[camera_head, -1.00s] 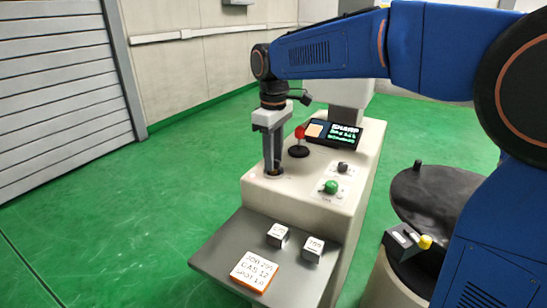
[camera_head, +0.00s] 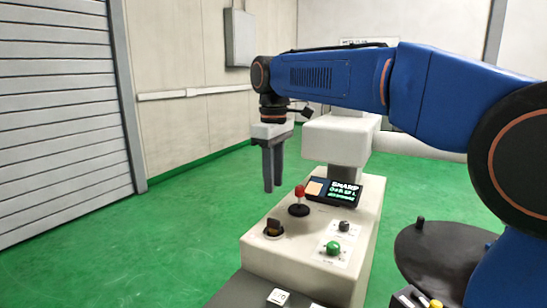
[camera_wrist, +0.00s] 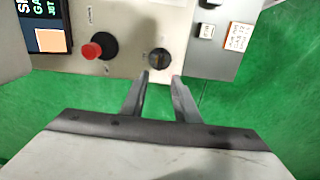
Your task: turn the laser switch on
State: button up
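A dark rotary switch (camera_head: 273,229) sits in a round base at the left front of the white console's top. It also shows in the wrist view (camera_wrist: 158,60), just beyond my fingertips. Its label is too small to read, so I cannot tell its name or setting for certain. My gripper (camera_head: 273,190) hangs above and behind the switch in the head view, apart from it. In the wrist view, my gripper's two fingers (camera_wrist: 160,78) stand apart with nothing between them. A smaller dark knob (camera_head: 344,226) and a green button (camera_head: 333,247) sit to the right.
A red-topped lever (camera_head: 299,195) stands behind the switch, close to my gripper. A lit display (camera_head: 343,190) is further back on the console (camera_head: 300,254). A tray with small blocks and an orange-edged card (camera_wrist: 238,36) is at the front. Green floor is clear at left.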

notch_tip(320, 180, up, 6)
jog(key=shift+f, duration=0.1)
dwell(0.4)
jog(key=s+d+f+m+t, duration=0.2)
jog(key=s+d+f+m, duration=0.3)
jog(key=s+d+f, duration=0.6)
jog(key=s+d+f+m+t, duration=0.2)
jog(key=s+d+f+m, duration=0.4)
jog(key=s+d+f, duration=0.6)
jog(key=s+f, duration=0.4)
jog(key=shift+s+t, duration=0.25)
jog(key=shift+t, duration=0.15)
